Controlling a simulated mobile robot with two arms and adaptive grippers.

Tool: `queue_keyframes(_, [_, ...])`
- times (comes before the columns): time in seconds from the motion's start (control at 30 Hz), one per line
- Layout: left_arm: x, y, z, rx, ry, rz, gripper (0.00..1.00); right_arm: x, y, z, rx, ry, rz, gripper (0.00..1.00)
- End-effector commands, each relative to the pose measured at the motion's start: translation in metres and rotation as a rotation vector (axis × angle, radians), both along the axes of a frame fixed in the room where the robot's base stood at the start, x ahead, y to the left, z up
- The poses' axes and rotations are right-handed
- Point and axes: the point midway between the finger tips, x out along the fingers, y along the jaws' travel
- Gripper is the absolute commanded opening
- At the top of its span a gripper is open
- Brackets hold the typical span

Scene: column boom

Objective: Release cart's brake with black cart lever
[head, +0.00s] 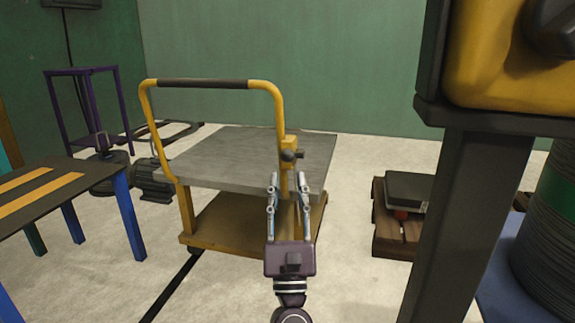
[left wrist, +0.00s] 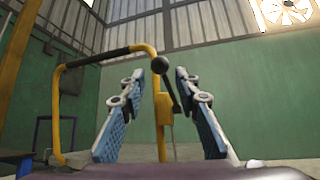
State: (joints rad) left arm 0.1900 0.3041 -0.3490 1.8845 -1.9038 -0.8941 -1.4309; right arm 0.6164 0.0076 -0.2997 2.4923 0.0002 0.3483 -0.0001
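The cart (head: 252,150) has a grey top deck, a lower wooden shelf and a yellow push handle (head: 146,105) with a black grip. A yellow bracket (head: 290,145) on the handle's right post bears the black cart lever (head: 288,155), which ends in a ball knob. In the left wrist view, the lever's knob (left wrist: 160,65) and slanting rod show between the fingers. My left gripper (head: 289,184) is open and empty, pointing up toward the lever. It appears just below the knob in the head view; I see no contact. My right gripper is not in view.
A striped table (head: 60,186) with blue legs stands at left. A dark column (head: 450,215) rises at right, with a wooden pallet (head: 395,238) bearing a dark box behind it. Pale floor is open between cart and column.

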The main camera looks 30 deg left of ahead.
Motion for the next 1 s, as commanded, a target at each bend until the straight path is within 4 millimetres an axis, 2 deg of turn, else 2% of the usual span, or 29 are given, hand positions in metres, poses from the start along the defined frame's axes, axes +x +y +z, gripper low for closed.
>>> queue_keyframes(0.1, [-0.014, -0.009, -0.018, 0.001, 0.005, -0.001, 0.30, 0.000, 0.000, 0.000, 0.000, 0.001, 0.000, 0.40])
queue_keyframes(0.3, [-0.029, -0.017, -0.034, -0.001, 0.002, 0.000, 0.30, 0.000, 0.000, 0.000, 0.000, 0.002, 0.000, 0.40])
queue_keyframes(1.0, [-0.032, -0.019, -0.037, 0.000, 0.000, 0.000, 0.30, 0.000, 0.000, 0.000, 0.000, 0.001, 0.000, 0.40])
